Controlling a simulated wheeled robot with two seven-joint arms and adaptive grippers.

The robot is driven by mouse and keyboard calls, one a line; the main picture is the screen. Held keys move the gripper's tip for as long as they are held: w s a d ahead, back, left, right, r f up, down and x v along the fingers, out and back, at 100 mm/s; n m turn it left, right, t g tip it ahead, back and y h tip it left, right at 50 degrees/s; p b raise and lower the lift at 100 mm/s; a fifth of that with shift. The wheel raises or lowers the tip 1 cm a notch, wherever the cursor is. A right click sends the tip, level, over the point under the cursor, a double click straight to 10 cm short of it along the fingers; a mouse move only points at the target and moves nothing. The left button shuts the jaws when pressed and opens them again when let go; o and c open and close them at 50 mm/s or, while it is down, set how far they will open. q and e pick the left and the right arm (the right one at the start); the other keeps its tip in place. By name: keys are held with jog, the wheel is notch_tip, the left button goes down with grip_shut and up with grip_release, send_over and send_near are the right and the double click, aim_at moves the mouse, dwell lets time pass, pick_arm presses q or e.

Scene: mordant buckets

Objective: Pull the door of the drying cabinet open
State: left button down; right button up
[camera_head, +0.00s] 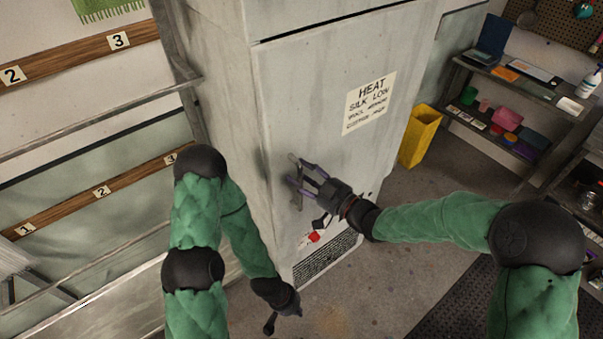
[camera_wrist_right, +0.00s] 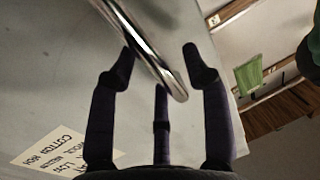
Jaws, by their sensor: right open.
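The drying cabinet (camera_head: 215,30) is a tall pale grey box in the middle of the head view. Its door (camera_head: 300,90) appears closed and bears a paper label headed HEAT. A metal bar handle (camera_wrist_right: 150,45) shows in the right wrist view, running between the spread fingers of my right gripper (camera_wrist_right: 162,58). In the head view my right gripper (camera_head: 303,172) is at the door's left part, open around the handle; contact cannot be told. My left gripper (camera_head: 272,318) hangs low in front of the cabinet, apart from the door, its fingers mostly hidden.
A yellow bin (camera_head: 420,136) stands on the floor right of the cabinet. A shelf unit (camera_head: 510,80) with several small items is at the right. Numbered wooden rails (camera_head: 70,58) and a metal frame are at the left. Floor in front of the door looks clear.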

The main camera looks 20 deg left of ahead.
jog(key=shift+w+a, duration=0.1)
jog(key=shift+a, duration=0.15)
grip_shut()
jog(key=shift+d, duration=0.15)
